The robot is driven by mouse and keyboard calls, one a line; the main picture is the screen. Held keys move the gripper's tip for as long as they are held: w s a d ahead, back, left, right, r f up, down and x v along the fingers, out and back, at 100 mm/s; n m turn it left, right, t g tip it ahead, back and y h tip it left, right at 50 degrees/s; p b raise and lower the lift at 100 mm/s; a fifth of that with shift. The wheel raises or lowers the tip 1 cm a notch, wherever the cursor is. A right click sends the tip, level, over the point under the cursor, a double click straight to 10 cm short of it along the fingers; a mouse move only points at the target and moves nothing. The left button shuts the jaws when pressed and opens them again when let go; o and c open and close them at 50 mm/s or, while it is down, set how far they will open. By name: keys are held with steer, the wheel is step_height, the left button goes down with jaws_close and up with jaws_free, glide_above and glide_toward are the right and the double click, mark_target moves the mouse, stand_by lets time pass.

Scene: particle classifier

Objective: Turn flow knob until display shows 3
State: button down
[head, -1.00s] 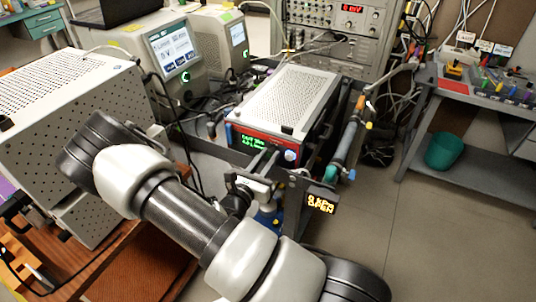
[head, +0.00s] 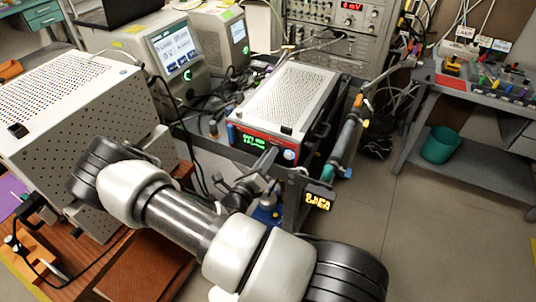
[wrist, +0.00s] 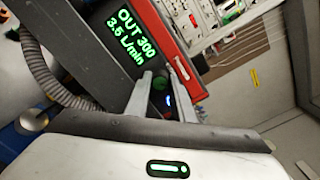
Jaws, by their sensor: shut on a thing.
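A grey boxed instrument (head: 285,100) with a red-trimmed front stands on the cart. Its green display (head: 253,140) is too small to read surely in the head view. In the wrist view the display (wrist: 129,37) reads "OUT 300" and "3.5 L/min". My gripper (wrist: 161,78) has its two fingers at the front panel, right of the display, shut on the flow knob. The knob is mostly hidden between the fingertips, with a dark round part (wrist: 160,83) showing. In the head view my gripper (head: 270,160) reaches the front panel from below.
A pressure display (head: 319,200) with yellow digits hangs just right of my gripper. A pipe with valves (head: 345,140) runs along the instrument's right side. A perforated metal box (head: 95,150) stands at left. The floor at right is open.

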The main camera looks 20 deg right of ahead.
steer(key=shift+n, duration=0.3)
stand_by(0.4)
steer(key=c, duration=1.5)
jaws_free()
steer(key=shift+a, duration=0.1)
steer(key=shift+c, duration=0.2)
steer(key=shift+f, duration=0.1)
